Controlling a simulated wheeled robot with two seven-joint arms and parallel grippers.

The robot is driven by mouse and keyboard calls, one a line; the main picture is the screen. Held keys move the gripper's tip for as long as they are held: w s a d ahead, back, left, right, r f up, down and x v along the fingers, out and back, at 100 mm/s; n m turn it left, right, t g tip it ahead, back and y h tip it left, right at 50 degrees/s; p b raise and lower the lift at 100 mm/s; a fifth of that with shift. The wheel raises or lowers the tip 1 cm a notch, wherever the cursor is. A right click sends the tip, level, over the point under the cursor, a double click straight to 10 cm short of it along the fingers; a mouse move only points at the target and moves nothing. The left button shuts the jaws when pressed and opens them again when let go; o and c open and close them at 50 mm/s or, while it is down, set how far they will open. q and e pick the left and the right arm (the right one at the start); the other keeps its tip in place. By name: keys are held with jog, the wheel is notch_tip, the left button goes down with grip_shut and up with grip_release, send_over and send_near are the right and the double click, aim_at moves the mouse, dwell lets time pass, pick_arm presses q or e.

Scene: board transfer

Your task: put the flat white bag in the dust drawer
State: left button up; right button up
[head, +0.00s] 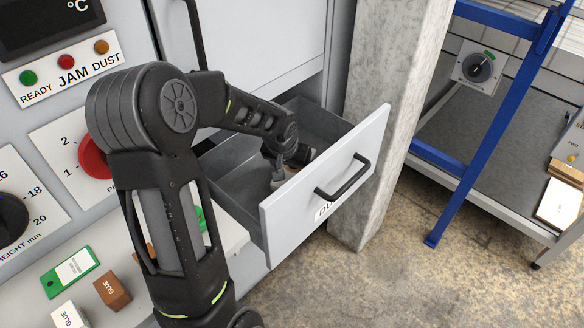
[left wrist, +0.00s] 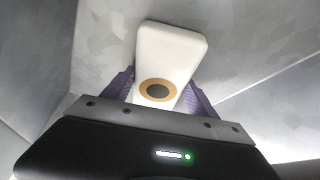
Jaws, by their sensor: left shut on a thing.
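The flat white bag (left wrist: 172,50) shows in the left wrist view as a pale, rounded rectangle with a brown ring and dark centre. My left gripper (left wrist: 158,92) is shut on it, with a purple finger at each side. In the head view the dust drawer (head: 331,183) is pulled open, its front label partly hidden by the handle. My left gripper (head: 284,170) reaches down inside the drawer, and my arm hides most of the bag there. I cannot tell whether the bag touches the drawer floor. My right gripper is not in view.
A concrete pillar (head: 385,110) stands close to the drawer's right. A blue frame (head: 487,130) and a grey shelf (head: 500,160) are beyond it. A green tag (head: 71,271) and brown and white glue blocks (head: 112,291) lie on the ledge at lower left.

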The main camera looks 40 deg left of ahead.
pick_arm(q)
jog(key=o, duration=1.4)
jog(key=shift+c, duration=0.2)
jog(key=shift+r+p, duration=0.25)
jog(key=shift+p, duration=0.15)
jog(key=p+v, duration=0.2)
jog(key=v, duration=0.9)
jog(key=shift+r, duration=0.35)
jog(key=shift+s, duration=0.15)
